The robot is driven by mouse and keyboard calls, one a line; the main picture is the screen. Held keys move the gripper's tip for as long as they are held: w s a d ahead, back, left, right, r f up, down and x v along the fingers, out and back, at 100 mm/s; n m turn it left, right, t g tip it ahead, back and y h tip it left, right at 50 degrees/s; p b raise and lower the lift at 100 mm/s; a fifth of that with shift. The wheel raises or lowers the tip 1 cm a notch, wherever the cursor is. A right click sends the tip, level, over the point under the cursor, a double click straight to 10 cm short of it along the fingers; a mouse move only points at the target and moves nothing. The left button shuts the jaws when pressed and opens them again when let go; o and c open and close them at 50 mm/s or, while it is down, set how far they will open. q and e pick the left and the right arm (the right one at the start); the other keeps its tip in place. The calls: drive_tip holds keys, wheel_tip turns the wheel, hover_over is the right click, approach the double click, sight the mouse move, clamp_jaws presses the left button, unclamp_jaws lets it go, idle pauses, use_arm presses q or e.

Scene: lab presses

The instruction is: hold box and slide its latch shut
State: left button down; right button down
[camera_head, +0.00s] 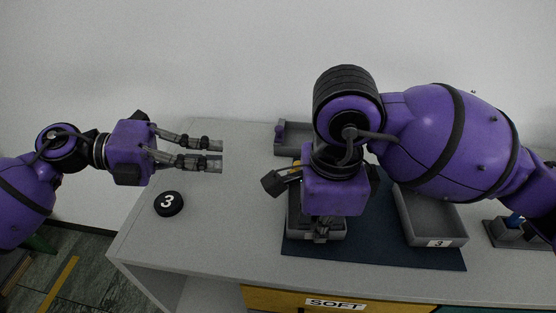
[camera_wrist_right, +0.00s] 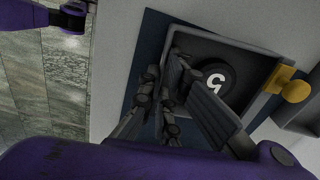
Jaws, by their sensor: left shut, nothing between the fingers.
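The grey box (camera_head: 294,224) stands on the dark mat, mostly hidden under my right arm in the head view. The right wrist view shows its open inside (camera_wrist_right: 222,49) with a black disc marked 5 (camera_wrist_right: 219,80) in it. A yellow latch knob (camera_wrist_right: 295,91) sticks out at the box's far side; a bit of yellow (camera_head: 295,167) shows in the head view. My right gripper (camera_wrist_right: 168,75) points down at the box's near wall, its fingers on either side of it; its grip is unclear. My left gripper (camera_head: 222,153) is shut and empty, left of the box and apart from it.
A black disc marked 3 (camera_head: 168,203) lies on the table (camera_head: 200,240) at left. A grey tray marked 3 (camera_head: 437,241) is right of the box on the mat (camera_head: 375,248). Another grey tray (camera_head: 280,140) stands behind.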

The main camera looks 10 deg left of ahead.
sight(296, 166)
use_arm(q)
drive_tip(key=x, duration=1.3)
drive_tip(key=shift+r, duration=0.1)
drive_tip(key=d, duration=0.3)
drive_tip(key=shift+w+d, duration=0.15)
drive_tip(key=shift+d, duration=0.15)
drive_tip(key=shift+a, duration=0.15)
drive_tip(key=v, duration=1.3)
drive_tip(key=shift+a, duration=0.4)
use_arm(e)
drive_tip(key=c, duration=1.9)
unclamp_jaws()
drive_tip(key=shift+o, duration=0.2)
